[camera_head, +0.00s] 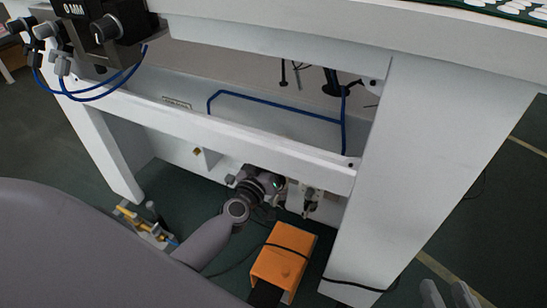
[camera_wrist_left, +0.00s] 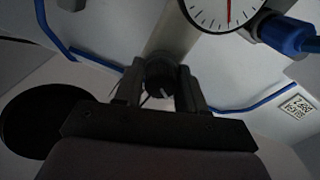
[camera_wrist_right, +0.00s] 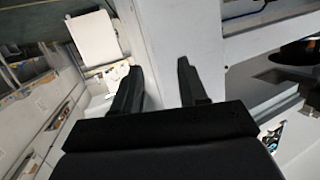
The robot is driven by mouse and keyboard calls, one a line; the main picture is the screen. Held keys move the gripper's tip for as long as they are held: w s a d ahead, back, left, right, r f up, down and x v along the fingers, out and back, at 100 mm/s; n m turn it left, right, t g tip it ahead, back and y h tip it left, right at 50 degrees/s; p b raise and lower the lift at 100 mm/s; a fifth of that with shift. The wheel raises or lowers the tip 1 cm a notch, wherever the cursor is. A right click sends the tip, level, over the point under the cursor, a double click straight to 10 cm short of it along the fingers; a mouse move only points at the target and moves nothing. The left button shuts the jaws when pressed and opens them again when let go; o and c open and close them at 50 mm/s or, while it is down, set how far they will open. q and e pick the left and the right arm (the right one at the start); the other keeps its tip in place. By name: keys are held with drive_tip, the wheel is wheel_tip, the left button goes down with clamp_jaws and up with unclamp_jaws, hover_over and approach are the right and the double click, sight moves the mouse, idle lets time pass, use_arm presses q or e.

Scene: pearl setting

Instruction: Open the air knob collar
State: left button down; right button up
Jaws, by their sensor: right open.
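The dark round knob (camera_wrist_left: 159,78) shows in the left wrist view under a grey body, below a white round gauge (camera_wrist_left: 225,12) with a red needle. My left gripper (camera_wrist_left: 160,82) has one finger on each side of the knob. I cannot tell whether the fingers touch it, or make out the collar's state in the shadow. In the head view my left arm reaches under the white table, and a small metal fitting (camera_head: 311,200) hangs there. My right gripper (camera_head: 449,296) is open and empty at the lower right, and its spread fingers (camera_wrist_right: 163,85) show in the right wrist view.
An orange foot pedal box (camera_head: 283,257) stands on the dark floor. A wide white table leg (camera_head: 430,130) is near the right gripper. Blue hoses (camera_head: 275,103) run along the table frame. A black device (camera_head: 105,30) hangs at upper left.

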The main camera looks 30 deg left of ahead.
use_arm(q)
drive_tip(key=shift+s+p, duration=0.35)
drive_tip(key=shift+s, duration=0.2)
drive_tip(key=c, duration=0.6)
unclamp_jaws()
drive_tip(key=shift+c, duration=0.2)
use_arm(e)
drive_tip(key=shift+w+a, duration=0.2)
use_arm(q)
drive_tip(key=s+p, duration=0.1)
drive_tip(key=s, duration=0.6)
drive_tip(key=shift+d+p, duration=0.2)
drive_tip(key=shift+p, duration=0.2)
use_arm(e)
drive_tip(key=shift+a+f+m+g, duration=0.2)
drive_tip(key=shift+a+m+g, duration=0.2)
drive_tip(key=shift+a+g, duration=0.2)
drive_tip(key=shift+w+r, duration=0.1)
